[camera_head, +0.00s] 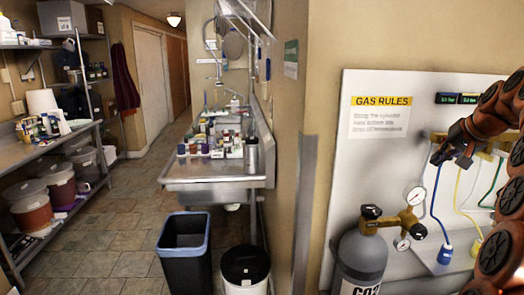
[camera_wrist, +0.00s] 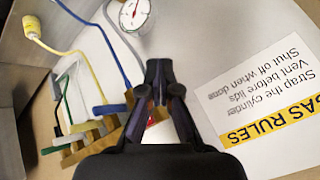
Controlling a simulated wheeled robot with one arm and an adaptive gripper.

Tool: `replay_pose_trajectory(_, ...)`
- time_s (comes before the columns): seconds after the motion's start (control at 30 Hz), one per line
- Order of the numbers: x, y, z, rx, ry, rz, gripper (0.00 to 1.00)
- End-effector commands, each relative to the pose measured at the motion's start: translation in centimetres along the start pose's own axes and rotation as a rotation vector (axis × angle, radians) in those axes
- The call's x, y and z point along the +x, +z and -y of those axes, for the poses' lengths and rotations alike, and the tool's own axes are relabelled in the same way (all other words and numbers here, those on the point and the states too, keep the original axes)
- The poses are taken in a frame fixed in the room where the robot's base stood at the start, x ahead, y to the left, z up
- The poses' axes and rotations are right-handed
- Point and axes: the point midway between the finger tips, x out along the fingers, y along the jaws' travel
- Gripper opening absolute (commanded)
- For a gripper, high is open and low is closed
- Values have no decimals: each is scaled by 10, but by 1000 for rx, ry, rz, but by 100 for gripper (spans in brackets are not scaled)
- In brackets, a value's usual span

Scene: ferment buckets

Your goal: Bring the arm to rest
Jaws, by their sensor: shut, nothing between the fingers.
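My gripper (camera_head: 443,157) is at the end of the brown arm, which enters from the right edge in the head view. It hangs in front of the white wall board (camera_head: 395,165), near the brass manifold with hoses. In the wrist view my gripper (camera_wrist: 158,68) has its dark fingers brought together at the tips, with nothing held. Behind them are the white board, the pressure gauge (camera_wrist: 134,14) and the gas rules sign (camera_wrist: 262,92). I cannot tell the exact distance from the fingertips to the board.
A grey CO2 cylinder (camera_head: 362,258) with a brass regulator (camera_head: 400,222) stands below my gripper. Blue (camera_head: 436,205) and yellow hoses hang beside it. A steel sink (camera_head: 215,172), bins and shelves stand to the left. The tiled floor (camera_head: 110,240) between has free room.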

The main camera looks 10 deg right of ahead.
Motion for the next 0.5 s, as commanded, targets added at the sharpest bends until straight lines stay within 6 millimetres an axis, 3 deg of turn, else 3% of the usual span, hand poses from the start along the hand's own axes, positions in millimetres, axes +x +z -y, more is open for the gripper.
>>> replay_pose_trajectory(0.03,5,18,18,-22,-7,39,0)
replay_pose_trajectory(0.2,18,79,61,-88,-12,150,0)
replay_pose_trajectory(0.5,27,199,110,-216,13,334,0)
